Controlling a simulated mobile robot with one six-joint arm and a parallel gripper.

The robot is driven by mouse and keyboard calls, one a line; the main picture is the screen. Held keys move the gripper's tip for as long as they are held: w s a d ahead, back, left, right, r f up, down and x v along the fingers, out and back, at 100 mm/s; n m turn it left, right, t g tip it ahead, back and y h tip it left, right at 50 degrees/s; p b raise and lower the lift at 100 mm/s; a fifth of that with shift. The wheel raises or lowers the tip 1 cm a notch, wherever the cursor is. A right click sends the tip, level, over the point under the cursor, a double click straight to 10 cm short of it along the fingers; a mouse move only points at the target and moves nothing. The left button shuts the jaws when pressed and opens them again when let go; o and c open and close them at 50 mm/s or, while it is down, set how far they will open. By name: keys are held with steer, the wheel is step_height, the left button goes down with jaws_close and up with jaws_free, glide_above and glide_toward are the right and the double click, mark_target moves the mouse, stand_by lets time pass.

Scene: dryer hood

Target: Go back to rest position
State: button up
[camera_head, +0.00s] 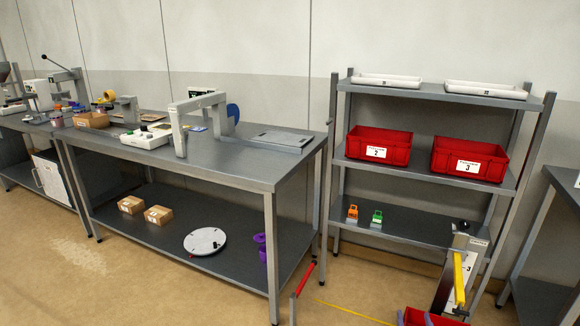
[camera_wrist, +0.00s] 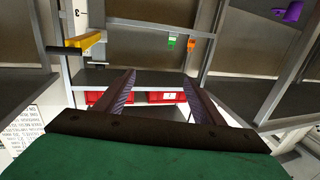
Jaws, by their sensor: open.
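My gripper (camera_wrist: 158,78) shows in the wrist view, with its two dark fingers spread apart and nothing between them. That view is upside down. Past the fingers are the grey rack and red bins (camera_wrist: 168,97), apart from the gripper. A green tag-like item (camera_wrist: 172,41) and an orange one (camera_wrist: 191,45) show beyond the fingertips. I cannot make out my gripper in the head view.
A grey workbench (camera_head: 150,160) with equipment stands at left. The grey rack (camera_head: 425,93) holds white trays and red bins (camera_head: 379,146). A post with a yellow bar (camera_head: 459,278) stands before the rack at lower right. Floor (camera_head: 180,290) is clear before the bench.

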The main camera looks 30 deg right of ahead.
steer(key=w+a+n+t+y+p, duration=0.25)
steer(key=w+a+y, duration=0.35)
steer(key=w+a, duration=1.1)
steer(key=w+a+f+n+g+y+p, duration=0.1)
steer(key=w+a+f+g, duration=0.15)
steer(key=a+f, duration=0.45)
steer(key=w+a+f+n+g+y+p, duration=0.1)
steer(key=w+a+f+g+y, duration=0.15)
steer(key=a, duration=0.85)
steer(key=s+a+f+n+g+p, duration=0.2)
steer(key=s+a+f+g, duration=0.7)
steer(key=a, duration=0.4)
steer(key=s+a+g, duration=0.2)
steer(key=s+g, duration=0.2)
steer(key=s, duration=0.6)
steer(key=s+a+n+g+y, duration=0.1)
steer(key=s+g, duration=0.3)
steer(key=s, duration=0.7)
steer(key=shift+s+a+r, duration=0.25)
steer(key=shift+a, duration=0.1)
